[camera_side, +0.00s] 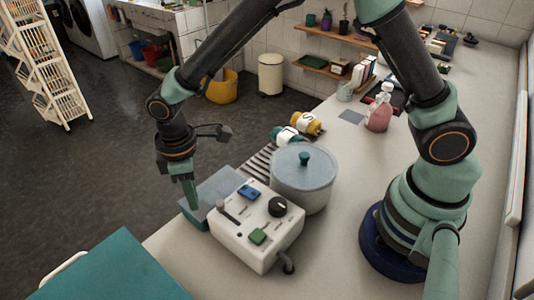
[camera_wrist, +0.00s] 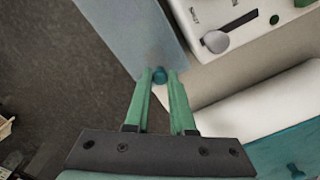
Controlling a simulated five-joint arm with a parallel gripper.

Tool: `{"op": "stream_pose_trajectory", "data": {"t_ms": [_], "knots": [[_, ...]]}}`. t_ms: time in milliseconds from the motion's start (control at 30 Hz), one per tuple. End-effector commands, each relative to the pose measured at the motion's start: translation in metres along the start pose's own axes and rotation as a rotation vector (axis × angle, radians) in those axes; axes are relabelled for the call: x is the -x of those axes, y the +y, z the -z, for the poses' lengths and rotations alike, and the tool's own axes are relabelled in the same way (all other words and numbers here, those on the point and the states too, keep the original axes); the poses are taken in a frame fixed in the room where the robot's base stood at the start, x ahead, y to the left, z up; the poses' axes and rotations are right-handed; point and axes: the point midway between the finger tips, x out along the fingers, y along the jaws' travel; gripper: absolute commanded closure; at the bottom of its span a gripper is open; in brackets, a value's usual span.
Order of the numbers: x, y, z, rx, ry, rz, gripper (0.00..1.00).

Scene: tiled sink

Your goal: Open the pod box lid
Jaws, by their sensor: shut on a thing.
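The pod box has a flat grey-blue lid (camera_side: 222,184) and stands at the counter's front edge, left of a white control unit. The lid also fills the upper middle of the wrist view (camera_wrist: 130,35). A small teal knob (camera_wrist: 159,75) shows at the lid's near edge, between my fingertips. My gripper (camera_side: 193,207) points down at the box's left front side. In the wrist view, my two green fingers (camera_wrist: 160,74) are closed on the knob, with little gap around it. The lid looks down on the box; its far seam is hidden.
The white control unit (camera_side: 250,250) with a lever, a black dial and coloured switches stands close to the box. A lidded pot (camera_side: 302,190) is behind it. A teal panel (camera_side: 118,272) lies at the lower left. Open floor (camera_side: 90,160) is left of the counter.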

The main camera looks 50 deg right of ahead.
Motion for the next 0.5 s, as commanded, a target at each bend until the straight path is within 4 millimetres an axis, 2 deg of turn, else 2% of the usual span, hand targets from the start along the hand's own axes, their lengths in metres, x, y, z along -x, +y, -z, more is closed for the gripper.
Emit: {"op": "stream_pose_trajectory", "data": {"t_ms": [133, 233, 367, 500], "knots": [[0.002, 0.001, 0.000, 0.000, 0.003, -0.001, 1.00], [0.002, 0.007, -0.007, -0.003, 0.003, -0.001, 1.00], [0.002, 0.026, -0.032, -0.008, 0.003, -0.002, 1.00], [0.002, 0.050, -0.065, -0.009, 0.004, -0.002, 1.00]]}}
